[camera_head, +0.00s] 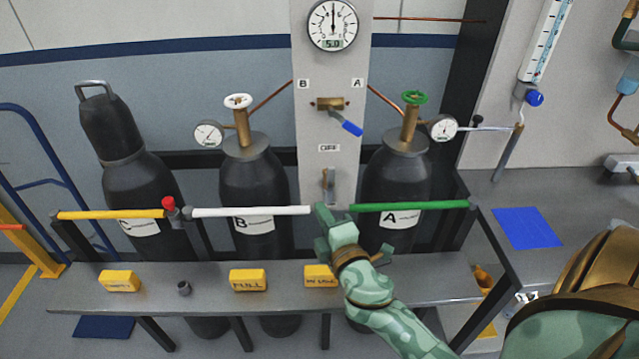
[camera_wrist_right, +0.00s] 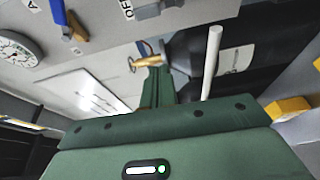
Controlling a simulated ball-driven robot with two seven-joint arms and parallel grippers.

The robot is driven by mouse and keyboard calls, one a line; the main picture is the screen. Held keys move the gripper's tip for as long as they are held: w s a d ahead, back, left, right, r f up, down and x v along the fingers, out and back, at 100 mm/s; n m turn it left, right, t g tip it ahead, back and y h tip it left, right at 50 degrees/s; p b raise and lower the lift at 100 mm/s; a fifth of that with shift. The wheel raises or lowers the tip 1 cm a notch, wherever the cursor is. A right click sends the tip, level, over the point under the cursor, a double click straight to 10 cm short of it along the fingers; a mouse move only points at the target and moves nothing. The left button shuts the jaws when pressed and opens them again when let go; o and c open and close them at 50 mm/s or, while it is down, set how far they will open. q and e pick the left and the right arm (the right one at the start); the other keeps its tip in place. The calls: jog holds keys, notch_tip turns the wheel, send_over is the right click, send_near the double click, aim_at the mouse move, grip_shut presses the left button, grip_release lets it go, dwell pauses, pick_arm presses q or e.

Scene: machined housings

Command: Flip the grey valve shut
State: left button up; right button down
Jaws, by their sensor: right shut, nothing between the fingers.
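The grey valve lever (camera_head: 329,184) is on the grey panel, under the OFF label (camera_head: 329,148). It hangs upright, pointing down. In the right wrist view, a grey part by the OFF label (camera_wrist_right: 127,8) at the top edge looks like the same valve. My right gripper (camera_head: 321,212) is shut and empty, just below the lever, between the ends of the white and green bars. Its green fingers (camera_wrist_right: 157,85) also show in the right wrist view. I cannot tell whether they touch the lever. My left gripper is not in view.
A blue-handled brass valve (camera_head: 345,123) sits higher on the panel. The white bar (camera_head: 252,211) and green bar (camera_head: 410,206) flank my gripper. Dark cylinders B (camera_head: 252,185) and A (camera_head: 397,180) stand behind. The grey bench (camera_head: 210,285) carries yellow blocks.

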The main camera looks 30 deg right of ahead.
aim_at(330, 180)
jog(key=shift+w, duration=0.1)
jog(key=x, duration=1)
jog(key=s+d, duration=0.2)
jog(key=d, duration=0.1)
jog(key=shift+s+d+p, duration=0.15)
jog(key=shift+d+p, duration=0.05)
jog(key=shift+p, duration=0.1)
jog(key=shift+s+d+m+b, duration=0.1)
jog(key=shift+m+b, duration=0.3)
jog(key=shift+b, duration=0.05)
jog(key=shift+d+m+t+b, duration=0.15)
jog(key=shift+m+t+b, duration=0.15)
jog(key=shift+b, duration=0.15)
